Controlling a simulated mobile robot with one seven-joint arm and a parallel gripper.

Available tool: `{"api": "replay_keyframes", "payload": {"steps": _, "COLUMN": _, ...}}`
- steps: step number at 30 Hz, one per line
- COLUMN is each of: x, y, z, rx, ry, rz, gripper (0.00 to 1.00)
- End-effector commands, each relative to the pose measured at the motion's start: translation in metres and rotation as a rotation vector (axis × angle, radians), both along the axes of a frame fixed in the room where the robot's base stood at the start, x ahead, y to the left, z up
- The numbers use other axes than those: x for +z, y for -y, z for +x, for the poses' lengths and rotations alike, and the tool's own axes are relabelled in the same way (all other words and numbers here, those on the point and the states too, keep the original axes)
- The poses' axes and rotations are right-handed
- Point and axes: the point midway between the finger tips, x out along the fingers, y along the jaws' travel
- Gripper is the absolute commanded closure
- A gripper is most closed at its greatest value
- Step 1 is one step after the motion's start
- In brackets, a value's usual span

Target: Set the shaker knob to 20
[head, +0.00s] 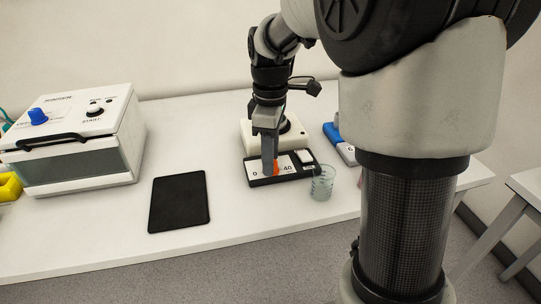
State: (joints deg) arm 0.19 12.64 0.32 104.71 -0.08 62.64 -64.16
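The shaker (250,136) is a pale device with a round dark top and a black-framed front panel with a white scale, on the table right of centre. Its scale shows a 0 at the left and a 40 at the right. The orange shaker knob (277,169) sits on this panel, partly hidden behind my gripper. My gripper (269,172) points down with its fingers at the knob, covering the middle of the scale. I cannot tell whether the fingers are closed on the knob or only beside it. The knob's pointer is hidden.
A clear beaker (322,182) stands close to the panel's right front corner. A blue and grey device (340,145) is behind it. A black mat (179,201) lies left of the shaker. A white box with a blue knob (75,140) stands farther left. The table front is clear.

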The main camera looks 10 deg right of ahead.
Motion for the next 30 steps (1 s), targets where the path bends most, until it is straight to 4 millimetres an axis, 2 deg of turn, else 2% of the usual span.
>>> {"api": "replay_keyframes", "payload": {"steps": 1, "x": 0.0001, "y": 0.0, "z": 0.0, "rx": 0.0, "ry": 0.0, "rz": 0.0, "gripper": 0.74}}
{"api": "replay_keyframes", "payload": {"steps": 6, "x": 0.0002, "y": 0.0, "z": 0.0, "rx": 0.0, "ry": 0.0, "rz": 0.0, "gripper": 1.0}}
{"api": "replay_keyframes", "payload": {"steps": 17, "x": 0.002, "y": 0.0, "z": -0.0002, "rx": -0.063, "ry": -0.001, "rz": 0.0, "gripper": 1.0}}
{"api": "replay_keyframes", "payload": {"steps": 30, "x": 0.0035, "y": 0.0002, "z": 0.0004, "rx": -0.411, "ry": -0.002, "rz": 0.0, "gripper": 1.0}}
